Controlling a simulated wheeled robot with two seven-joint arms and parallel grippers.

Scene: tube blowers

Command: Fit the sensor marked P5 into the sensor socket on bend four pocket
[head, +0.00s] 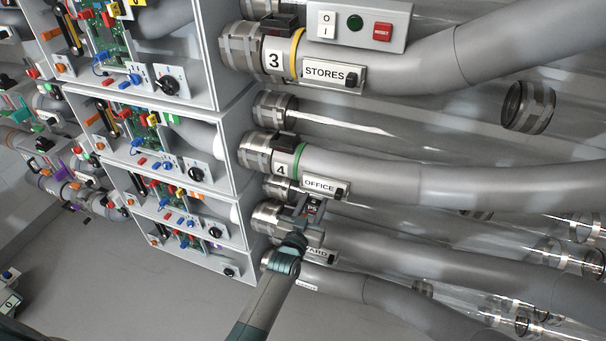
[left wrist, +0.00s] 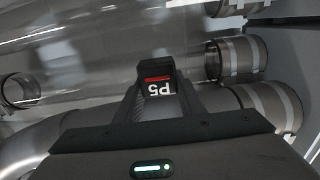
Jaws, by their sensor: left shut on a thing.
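My left gripper (head: 308,212) is shut on a small dark sensor marked P5 with a red stripe; the sensor (left wrist: 157,80) shows between the fingertips in the left wrist view, its marking upside down. In the head view the gripper is just below the OFFICE plate (head: 319,186), in front of the pipes. Bend four (head: 380,172) is the grey pipe with a 4 label (head: 282,169) and a green band. A dark pocket-like part (head: 285,141) sits on its top near the collar. I cannot make out the socket opening. My right gripper is not in view.
Bend three with the STORES plate (head: 326,72) and a switch box (head: 357,24) lies above. The YARD pipe lies close below and behind my gripper. Grey cabinets (head: 160,150) with boards and knobs stand left. Clear tubes fill the right. The floor (head: 130,285) is open at lower left.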

